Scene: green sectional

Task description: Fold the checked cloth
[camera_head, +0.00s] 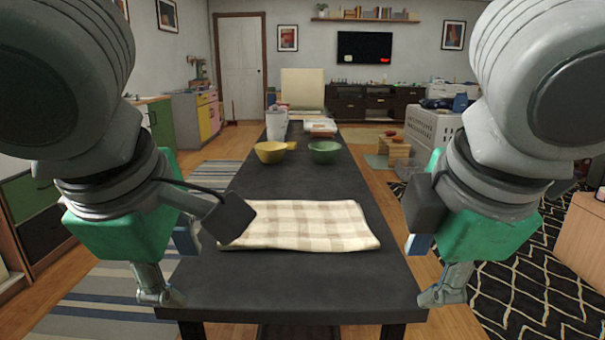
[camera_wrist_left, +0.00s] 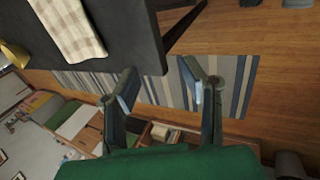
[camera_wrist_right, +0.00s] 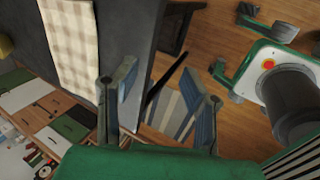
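The checked cloth (camera_head: 305,222), cream and beige, lies flat as a wide rectangle near the front of the dark table (camera_head: 290,285). Its edges are slightly wavy; I cannot tell how many layers it has. It also shows in the left wrist view (camera_wrist_left: 72,28) and the right wrist view (camera_wrist_right: 72,45). My left gripper (camera_head: 172,268) is open and empty, beside the table's left edge and apart from the cloth. My right gripper (camera_head: 432,268) is open and empty, beyond the table's right edge and apart from the cloth. Part of my left arm hides the cloth's left end.
A yellow bowl (camera_head: 270,152), a green bowl (camera_head: 324,152) and a light pitcher (camera_head: 277,125) stand farther back on the table, with a stack of items (camera_head: 320,128) behind. The table is bare between cloth and bowls. A chair (camera_head: 303,88) stands at the far end.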

